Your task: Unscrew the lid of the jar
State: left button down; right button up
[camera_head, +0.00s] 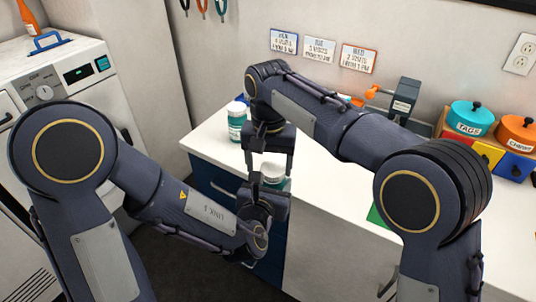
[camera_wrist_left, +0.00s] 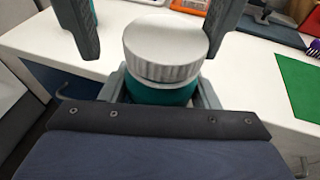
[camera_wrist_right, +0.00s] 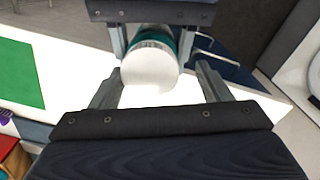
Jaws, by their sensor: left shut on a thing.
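A teal jar with a white ridged lid (camera_head: 273,170) is held upright by my left gripper (camera_head: 270,187) near the counter's front edge. In the left wrist view, the lid (camera_wrist_left: 165,50) sits on the teal body (camera_wrist_left: 161,93), with my left fingers shut on the body from both sides. My right gripper (camera_head: 269,163) points down from above, its fingers open to either side of the lid and apart from it. In the right wrist view, the white lid top (camera_wrist_right: 150,72) lies between and beyond the open right fingers; part of the jar's label shows.
A second teal jar with a white lid (camera_head: 237,117) stands on the white counter (camera_head: 330,190), left of the held jar. A green mat (camera_head: 377,216) lies to the right. Teal and orange canisters (camera_head: 470,118) stand at the back right. A white machine (camera_head: 60,75) is at left.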

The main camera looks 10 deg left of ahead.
jog(key=shift+a+r, duration=0.2)
jog(key=shift+a, duration=0.05)
jog(key=c, duration=1)
jog(key=n, duration=0.3)
jog(key=shift+s+a+n, duration=0.15)
jog(key=shift+s+n, duration=0.05)
jog(key=shift+n, duration=0.1)
jog(key=n, duration=0.6)
jog(key=shift+s+r, duration=0.1)
jog(key=shift+s, duration=0.05)
jog(key=shift+w+d, duration=0.2)
jog(key=shift+d, duration=0.1)
jog(key=shift+a+r, duration=0.1)
jog(key=shift+r, duration=0.5)
jog(key=shift+d+r, duration=0.2)
jog(key=shift+r, duration=0.1)
